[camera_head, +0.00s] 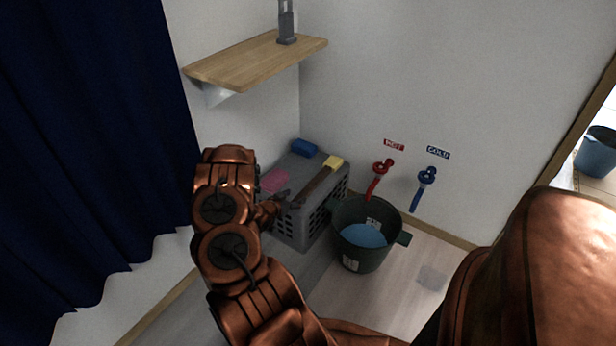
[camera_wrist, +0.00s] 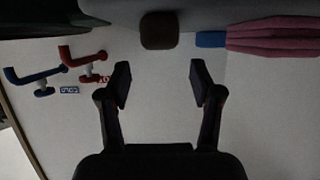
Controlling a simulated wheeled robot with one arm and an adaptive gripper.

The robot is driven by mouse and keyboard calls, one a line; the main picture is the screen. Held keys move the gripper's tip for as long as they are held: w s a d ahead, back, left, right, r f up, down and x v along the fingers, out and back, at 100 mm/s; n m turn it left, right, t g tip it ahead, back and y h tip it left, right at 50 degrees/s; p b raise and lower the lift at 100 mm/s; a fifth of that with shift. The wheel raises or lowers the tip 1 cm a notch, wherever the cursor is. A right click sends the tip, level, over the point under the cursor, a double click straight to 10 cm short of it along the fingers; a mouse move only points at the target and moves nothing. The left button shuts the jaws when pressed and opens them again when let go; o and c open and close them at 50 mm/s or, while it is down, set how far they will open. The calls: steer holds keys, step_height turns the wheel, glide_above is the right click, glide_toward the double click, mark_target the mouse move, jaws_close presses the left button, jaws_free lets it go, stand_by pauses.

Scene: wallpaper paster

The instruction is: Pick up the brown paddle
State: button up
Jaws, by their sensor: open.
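The brown paddle (camera_head: 318,186) lies along the top of the grey crate (camera_head: 297,222), near its right edge, with a yellow block (camera_head: 334,162) at its far end. In the wrist view its brown end (camera_wrist: 159,30) shows as a dark rounded block at the crate's edge. My gripper (camera_head: 285,199) is at the near edge of the crate, close to the paddle's near end. In the wrist view my gripper (camera_wrist: 160,84) is open and empty, with the paddle's end ahead of the gap between the fingers and apart from them.
A pink cloth (camera_head: 273,181) and a blue sponge (camera_head: 304,147) lie on the crate. A dark green bucket (camera_head: 352,259) with blue inside stands right of it. Red (camera_head: 379,176) and blue (camera_head: 424,186) taps are on the wall. A wooden shelf (camera_head: 255,62) hangs above.

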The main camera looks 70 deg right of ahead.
mark_target(305, 190)
steer(key=shift+w+d, duration=0.1)
steer(key=shift+w, duration=0.1)
steer(key=shift+b+x, duration=0.35)
steer(key=shift+x, duration=0.7)
steer(key=shift+f+b+x, duration=0.2)
steer(key=shift+b+x, duration=0.35)
steer(key=shift+x, duration=0.8)
steer(key=shift+f+b+x, duration=0.2)
steer(key=shift+b+x, duration=0.3)
steer(key=shift+x, duration=0.8)
steer(key=shift+s, duration=0.15)
jaws_close()
steer(key=shift+r+p, duration=0.3)
steer(key=shift+r, duration=0.25)
step_height(305, 190, up, 3)
steer(key=shift+f+p, duration=0.1)
steer(key=shift+p, duration=0.6)
steer(key=a+r+p, duration=0.1)
steer(key=a+p, duration=0.2)
steer(key=a, duration=1.3)
steer(key=shift+w+a, duration=0.15)
steer(key=shift+w, duration=0.05)
steer(key=shift+r, duration=0.1)
